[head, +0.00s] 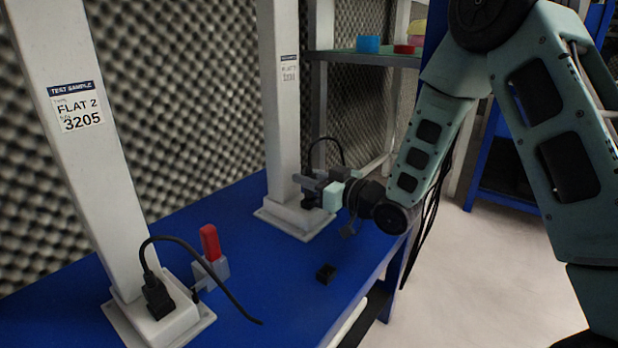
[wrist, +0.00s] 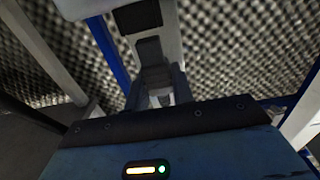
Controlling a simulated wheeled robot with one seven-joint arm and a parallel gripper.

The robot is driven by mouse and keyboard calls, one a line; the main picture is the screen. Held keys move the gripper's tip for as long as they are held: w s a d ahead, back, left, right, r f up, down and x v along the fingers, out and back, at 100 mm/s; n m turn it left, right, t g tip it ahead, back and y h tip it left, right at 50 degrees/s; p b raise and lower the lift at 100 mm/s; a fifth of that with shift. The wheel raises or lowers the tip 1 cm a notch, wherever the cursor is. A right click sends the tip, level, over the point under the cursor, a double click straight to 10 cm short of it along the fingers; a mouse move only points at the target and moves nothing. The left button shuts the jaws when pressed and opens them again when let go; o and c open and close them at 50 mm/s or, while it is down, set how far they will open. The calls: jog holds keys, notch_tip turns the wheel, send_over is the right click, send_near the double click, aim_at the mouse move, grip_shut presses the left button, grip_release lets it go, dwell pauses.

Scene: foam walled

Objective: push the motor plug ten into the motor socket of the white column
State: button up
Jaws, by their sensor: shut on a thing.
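The far white column (head: 284,100) stands on a pale base on the blue table; its label is too small to read. My gripper (head: 312,187) is at the foot of this column, shut on the dark motor plug (head: 309,200). The fingers hide most of the plug. A black cable (head: 326,141) loops up behind the gripper. In the wrist view the fingers (wrist: 160,85) point toward the column, with a dark plug body (wrist: 150,50) between or just beyond them. I cannot tell how far the plug is in the socket, which is hidden in the head view.
A nearer white column (head: 85,150), labelled FLAT 2 3205, has a black plug (head: 157,297) with a cable at its base. A red-handled clamp (head: 210,244) stands beside it. A small black block (head: 325,273) lies near the table's (head: 265,285) front edge. Foam walls stand behind.

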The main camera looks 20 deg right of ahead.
jog(key=shift+f+b, duration=0.9)
jog(key=shift+f, duration=0.4)
jog(key=o, duration=1)
jog(key=shift+r, duration=0.1)
jog(key=shift+o, duration=0.2)
jog(key=p+v, duration=1.2)
jog(key=v, duration=0.5)
jog(key=shift+s, duration=0.2)
jog(key=shift+d, duration=0.15)
